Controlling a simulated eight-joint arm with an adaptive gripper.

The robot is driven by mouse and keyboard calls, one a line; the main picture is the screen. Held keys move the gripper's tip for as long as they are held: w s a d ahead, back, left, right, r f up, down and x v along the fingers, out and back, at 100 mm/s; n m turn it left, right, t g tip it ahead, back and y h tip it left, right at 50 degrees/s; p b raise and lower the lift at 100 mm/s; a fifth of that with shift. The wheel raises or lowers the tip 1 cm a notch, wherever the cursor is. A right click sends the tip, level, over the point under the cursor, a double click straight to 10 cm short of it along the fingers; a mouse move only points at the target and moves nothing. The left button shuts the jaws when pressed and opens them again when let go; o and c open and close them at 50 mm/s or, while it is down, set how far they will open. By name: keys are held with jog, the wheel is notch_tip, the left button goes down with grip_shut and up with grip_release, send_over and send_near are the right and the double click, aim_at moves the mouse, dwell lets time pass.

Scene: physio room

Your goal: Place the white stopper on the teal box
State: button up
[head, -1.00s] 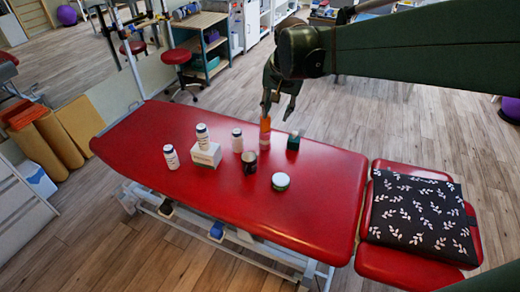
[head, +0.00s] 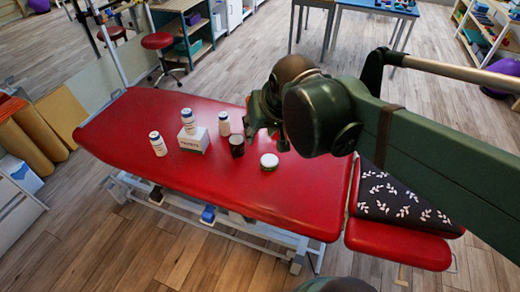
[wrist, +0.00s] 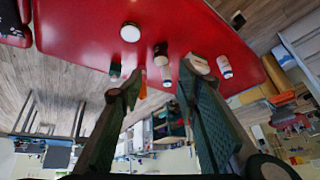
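A low round item with a white top (head: 269,161), which may be the white stopper, lies on the red treatment table (head: 190,195); it also shows in the wrist view (wrist: 130,32). A small dark teal item, taken as the teal box (wrist: 115,70), shows beside my left finger in the wrist view; my arm hides it in the head view. My gripper (head: 265,128) is open and empty above the table, behind the white-topped item in the head view. Its two fingers (wrist: 160,82) are wide apart in the wrist view.
An orange item (wrist: 142,90) shows by my left finger. The table's front is clear. A patterned cushion (head: 395,195) lies right.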

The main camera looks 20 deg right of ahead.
jog(key=s+a+f+n+t, duration=0.1)
jog(key=s+a+f+n, duration=0.1)
jog(key=s, duration=0.4)
jog(key=shift+f, duration=0.45)
dwell(0.9)
